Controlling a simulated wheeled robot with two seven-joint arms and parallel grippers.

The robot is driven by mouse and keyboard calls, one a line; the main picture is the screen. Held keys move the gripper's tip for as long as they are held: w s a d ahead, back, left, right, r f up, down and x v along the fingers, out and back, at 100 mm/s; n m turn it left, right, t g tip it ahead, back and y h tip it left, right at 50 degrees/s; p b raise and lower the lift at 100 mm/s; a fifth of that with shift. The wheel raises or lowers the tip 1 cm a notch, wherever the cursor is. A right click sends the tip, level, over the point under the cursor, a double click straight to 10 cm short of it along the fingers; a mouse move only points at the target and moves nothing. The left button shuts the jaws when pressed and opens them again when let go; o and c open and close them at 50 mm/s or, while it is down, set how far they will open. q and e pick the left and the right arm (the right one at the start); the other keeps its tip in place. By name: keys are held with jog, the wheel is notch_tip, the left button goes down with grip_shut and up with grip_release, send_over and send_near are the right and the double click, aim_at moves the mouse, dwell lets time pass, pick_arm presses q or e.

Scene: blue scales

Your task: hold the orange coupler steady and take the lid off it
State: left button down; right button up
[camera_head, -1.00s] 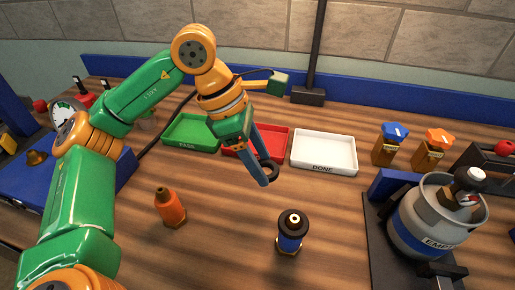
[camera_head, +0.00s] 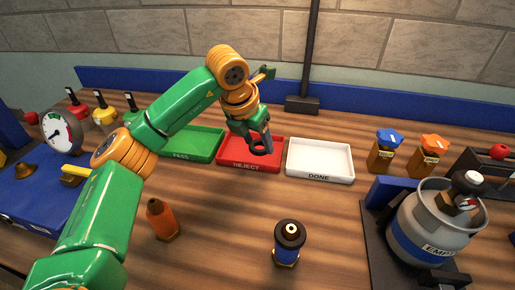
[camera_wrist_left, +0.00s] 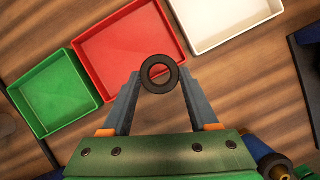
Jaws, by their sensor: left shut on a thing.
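The orange coupler (camera_head: 162,222) stands upright on the table at the lower left of the head view. Its narrow top is bare, and no gripper touches it. My left gripper (camera_head: 261,146) is shut on a black ring-shaped lid (camera_wrist_left: 145,74), with a fingertip on either side of it in the left wrist view. In the head view the gripper and lid are over the red REJECT tray (camera_head: 233,163), apart from the coupler. My right gripper is in neither view.
A blue coupler (camera_head: 287,257) with a black ring on top stands at front centre. The green PASS tray (camera_head: 190,157) and white DONE tray (camera_head: 320,177) flank the red one. A grey EMPTY canister (camera_head: 408,232) stands at the right. Table between the couplers is clear.

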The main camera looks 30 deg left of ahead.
aim_at(256, 141)
pick_arm(q)
jog(key=w+f, duration=0.1)
jog(key=w+a+f, duration=0.1)
jog(key=f, duration=0.1)
jog(key=shift+w+a+f+p, duration=0.1)
jog(key=shift+w+f+p, duration=0.05)
jog(key=shift+w+p, duration=0.2)
notch_tip(256, 141, down, 3)
jog(key=shift+r+p, duration=0.1)
jog(key=shift+p, duration=0.4)
jog(key=shift+f, duration=0.45)
jog(key=shift+c, duration=2.2)
grip_release()
jog(key=shift+r, duration=0.25)
jog(key=b+v, duration=0.1)
jog(key=v, duration=1)
jog(key=shift+s+r, duration=0.2)
jog(key=shift+r, duration=0.15)
